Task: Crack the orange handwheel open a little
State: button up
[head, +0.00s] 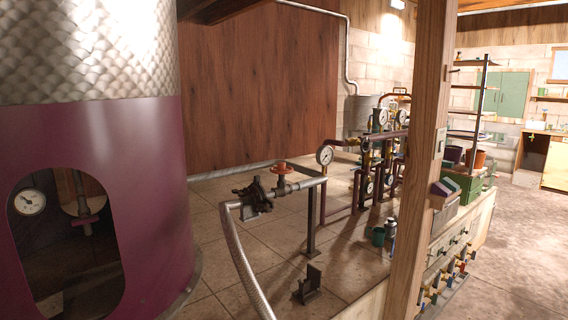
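The orange handwheel (281,168) sits on top of a valve on a grey pipe, near the middle of the head view. It is small, and how far open it stands cannot be told. Dark valve or pump fittings (255,196) join the pipe to its left. A braided metal hose (242,258) curves down from there to the floor. My gripper does not show in this view.
A large purple and quilted-metal still (140,180) fills the left. A wooden post (417,170) stands right of centre. A small dark bracket (309,284) is on the tiled floor. Open floor (525,240) lies at right.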

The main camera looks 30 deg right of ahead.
aim_at(282, 166)
jog(key=l+u, duration=0.15)
jog(key=l, duration=0.65)
jog(key=i+l+u, duration=0.15)
jog(key=l, duration=0.7)
jog(key=l+u, duration=0.15)
jog(key=l, duration=0.65)
jog(key=k+l+u, duration=0.1)
jog(key=l, duration=0.7)
jog(key=k+l+u, duration=0.15)
jog(key=l, duration=0.7)
jog(key=i+l, duration=0.1)
jog(key=l, duration=0.25)
jog(key=i+l+u, duration=0.1)
jog(key=l, duration=0.55)
jog(key=i+l, duration=0.15)
jog(key=i+l+u, duration=0.1)
jog(key=l, duration=0.3)
